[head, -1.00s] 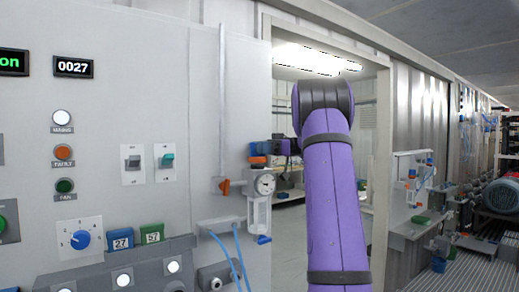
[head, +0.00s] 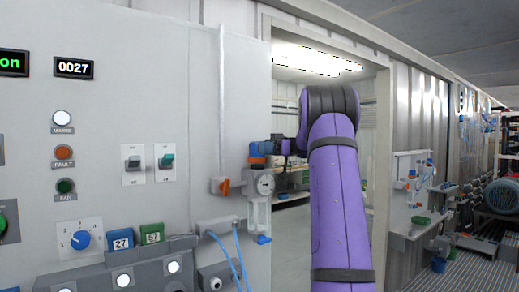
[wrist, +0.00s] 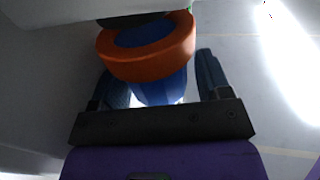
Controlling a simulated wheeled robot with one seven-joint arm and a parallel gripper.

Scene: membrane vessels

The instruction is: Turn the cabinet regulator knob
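The regulator with its round white gauge (head: 265,184) is on the right edge of the grey cabinet in the head view. Its knob is blue with an orange ring (head: 256,160) at the top of the unit. In the wrist view the orange ring (wrist: 150,62) and blue knob body (wrist: 162,90) lie between the two dark fingers. My gripper (wrist: 162,75) is open around the knob, with a visible gap at the right finger. Contact at the left finger is unclear. In the head view my gripper (head: 270,147) reaches the knob from the right, its fingers hardly visible.
The cabinet face carries a blue dial (head: 80,240), switches (head: 167,162), lamps and an orange valve handle (head: 220,186). An open doorway lies behind my arm. Equipment racks (head: 502,195) stand at the far right.

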